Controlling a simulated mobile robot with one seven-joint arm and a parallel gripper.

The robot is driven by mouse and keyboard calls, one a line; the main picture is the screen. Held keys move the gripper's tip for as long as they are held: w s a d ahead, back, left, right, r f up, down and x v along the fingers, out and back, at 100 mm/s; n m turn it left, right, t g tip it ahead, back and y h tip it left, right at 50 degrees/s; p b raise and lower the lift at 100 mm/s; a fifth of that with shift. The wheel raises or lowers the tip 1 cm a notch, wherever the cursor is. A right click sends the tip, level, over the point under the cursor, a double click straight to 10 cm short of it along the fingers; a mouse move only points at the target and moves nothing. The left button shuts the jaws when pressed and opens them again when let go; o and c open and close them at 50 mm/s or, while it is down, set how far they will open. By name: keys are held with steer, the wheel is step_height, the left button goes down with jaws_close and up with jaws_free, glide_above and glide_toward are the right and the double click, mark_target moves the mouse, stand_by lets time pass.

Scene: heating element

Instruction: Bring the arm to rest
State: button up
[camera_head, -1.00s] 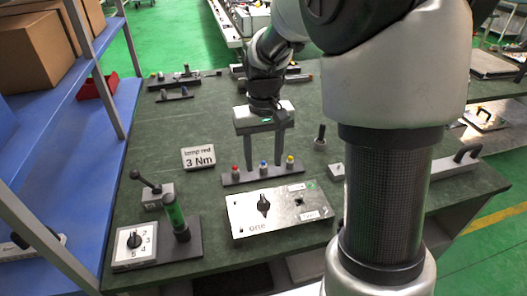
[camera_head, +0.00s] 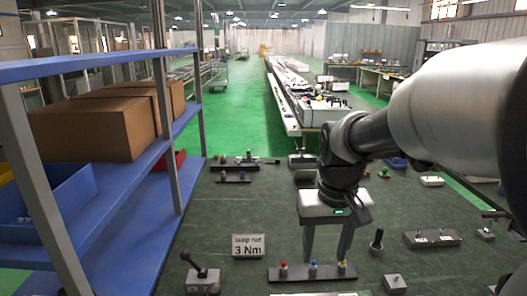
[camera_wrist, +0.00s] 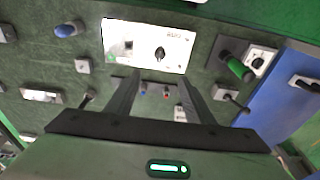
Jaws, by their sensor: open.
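My gripper (camera_head: 326,256) hangs fingers-down over the green table (camera_head: 212,215) in the head view. Its two fingers are parallel and well apart, with nothing between them. My arm reaches in from the right. The panel is almost wholly below the head view.
A lever block (camera_head: 203,279) and an upright dark peg (camera_head: 376,241) stand nearby. A blue shelf (camera_head: 135,200) with cardboard boxes (camera_head: 95,125) borders the left. The table between sign and shelf is mostly clear.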

steer(key=s+r+t+p, duration=0.1)
steer(key=s+r+t, duration=0.1)
steer(key=s+r, duration=0.2)
steer(key=s+r+t+p, duration=0.1)
steer(key=s+r, duration=0.3)
steer(key=s, duration=0.5)
steer(key=shift+s+t, duration=0.4)
steer(key=shift+t, duration=0.1)
